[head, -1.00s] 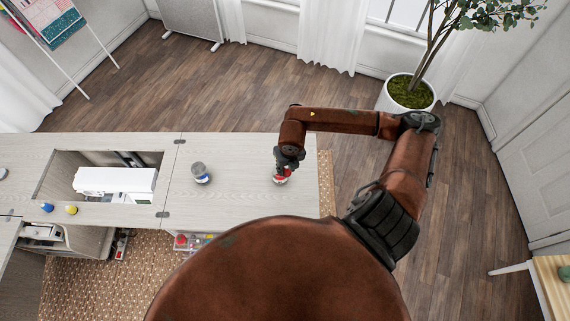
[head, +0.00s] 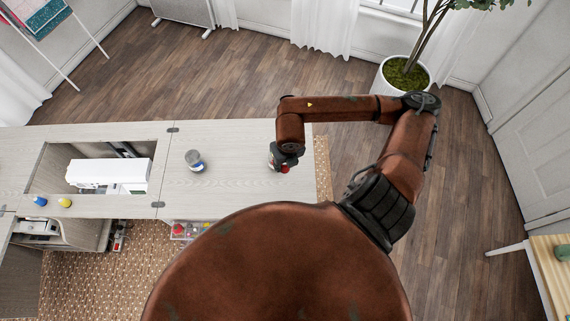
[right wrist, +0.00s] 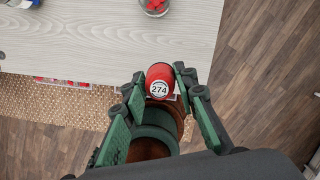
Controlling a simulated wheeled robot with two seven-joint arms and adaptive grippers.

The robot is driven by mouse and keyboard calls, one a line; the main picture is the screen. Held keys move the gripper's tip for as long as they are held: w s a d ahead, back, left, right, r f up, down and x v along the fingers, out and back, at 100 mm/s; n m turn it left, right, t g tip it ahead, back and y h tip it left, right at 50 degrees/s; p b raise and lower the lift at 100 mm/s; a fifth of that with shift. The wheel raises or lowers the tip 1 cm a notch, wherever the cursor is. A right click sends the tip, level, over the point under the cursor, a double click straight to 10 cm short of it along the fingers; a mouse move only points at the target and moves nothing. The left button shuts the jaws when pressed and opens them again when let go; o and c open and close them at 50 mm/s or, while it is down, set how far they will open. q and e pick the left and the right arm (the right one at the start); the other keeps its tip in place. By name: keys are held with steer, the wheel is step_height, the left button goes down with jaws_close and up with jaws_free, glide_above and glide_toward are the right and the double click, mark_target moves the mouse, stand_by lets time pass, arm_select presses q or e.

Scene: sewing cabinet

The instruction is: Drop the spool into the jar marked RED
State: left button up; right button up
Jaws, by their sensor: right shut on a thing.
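My right gripper (right wrist: 160,86) is shut on a red spool (right wrist: 160,74) with a white round label reading 274. In the right wrist view the spool is held between the two fingertips and overlaps the table's front edge. A clear jar (right wrist: 155,6) with red in it stands on the table beyond the spool, cut by the top of that view; its marking cannot be read. In the head view my right gripper (head: 284,158) is above the right end of the table, with red showing under and beside it. My left gripper is not in view.
Another jar with blue on it (head: 194,160) stands on the pale table (head: 230,165), left of my gripper. A white sewing machine (head: 108,174) sits in the table's cutout, with a blue spool (head: 40,201) and a yellow spool (head: 64,203) before it. The tabletop between the jars is clear.

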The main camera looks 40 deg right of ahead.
steer(key=w+d+f+p, duration=0.25)
steer(key=w+d, duration=0.45)
steer(key=w, duration=0.5)
step_height(320, 180, down, 7)
steer(key=b, duration=0.4)
steer(key=shift+w+d, duration=0.15)
steer(key=shift+d, duration=0.1)
steer(key=shift+r, duration=0.1)
steer(key=o, duration=1)
